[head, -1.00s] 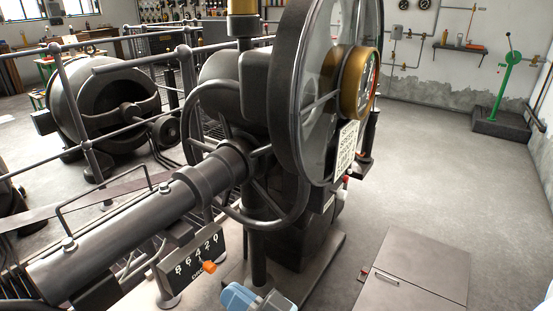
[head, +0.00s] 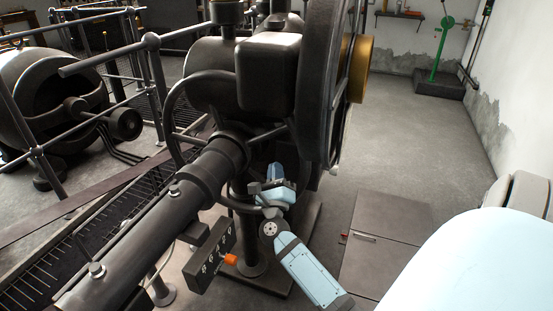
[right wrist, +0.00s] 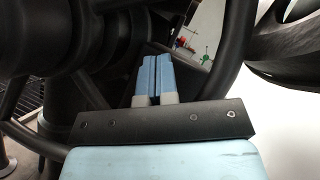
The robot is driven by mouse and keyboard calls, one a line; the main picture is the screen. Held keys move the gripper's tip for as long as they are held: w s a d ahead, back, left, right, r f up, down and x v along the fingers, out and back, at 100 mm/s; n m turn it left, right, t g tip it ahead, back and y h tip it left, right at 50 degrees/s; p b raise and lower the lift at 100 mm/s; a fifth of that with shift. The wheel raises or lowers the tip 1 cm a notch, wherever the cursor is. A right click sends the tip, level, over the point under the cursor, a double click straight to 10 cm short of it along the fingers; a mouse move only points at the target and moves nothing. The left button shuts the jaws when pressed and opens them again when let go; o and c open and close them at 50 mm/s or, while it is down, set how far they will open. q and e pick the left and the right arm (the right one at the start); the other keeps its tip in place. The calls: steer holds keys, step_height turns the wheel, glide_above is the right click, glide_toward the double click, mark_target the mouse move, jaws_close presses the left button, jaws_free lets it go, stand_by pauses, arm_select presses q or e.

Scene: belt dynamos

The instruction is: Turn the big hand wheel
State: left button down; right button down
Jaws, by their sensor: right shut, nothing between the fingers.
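The big hand wheel (head: 172,112) is a dark ring with spokes around the thick dark pipe of the machine, upright in the head view. Its left arc shows, and part of its right and lower side is hidden behind the pipe and my right arm. My right gripper (head: 275,170) is at the wheel's lower right. In the right wrist view its two blue fingers (right wrist: 154,70) are pressed together and empty. There the dark curved wheel rim (right wrist: 238,75) passes to the right of the fingers, with spokes to the left. I cannot tell whether the fingers touch it. My left gripper is not in view.
A dark counter box (head: 212,258) with an orange knob (head: 231,259) stands below the pipe. A large dark flywheel (head: 318,90) rises behind the wheel. Railings (head: 155,85) run at the left. A floor hatch (head: 390,235) and open floor lie to the right.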

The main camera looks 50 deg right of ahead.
steer(key=shift+w+d+r, duration=0.25)
steer(key=shift+w+r, duration=0.4)
steer(key=shift+r, duration=0.1)
steer(key=shift+w+d+r, duration=0.25)
steer(key=shift+w+r, duration=0.35)
steer(key=shift+r, duration=0.1)
steer(key=shift+w+d+r, duration=0.25)
steer(key=shift+w+r, duration=0.4)
steer(key=shift+r, duration=0.1)
steer(key=shift+w+a+r+n+p, duration=0.1)
steer(key=shift+w+r+n+p, duration=0.3)
steer(key=shift+r+p, duration=0.5)
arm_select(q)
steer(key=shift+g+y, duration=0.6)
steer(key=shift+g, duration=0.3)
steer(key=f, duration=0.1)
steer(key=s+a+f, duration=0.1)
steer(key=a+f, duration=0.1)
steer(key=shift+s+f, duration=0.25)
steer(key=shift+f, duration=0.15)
arm_select(e)
steer(key=shift+f, duration=0.25)
steer(key=shift+s, duration=0.1)
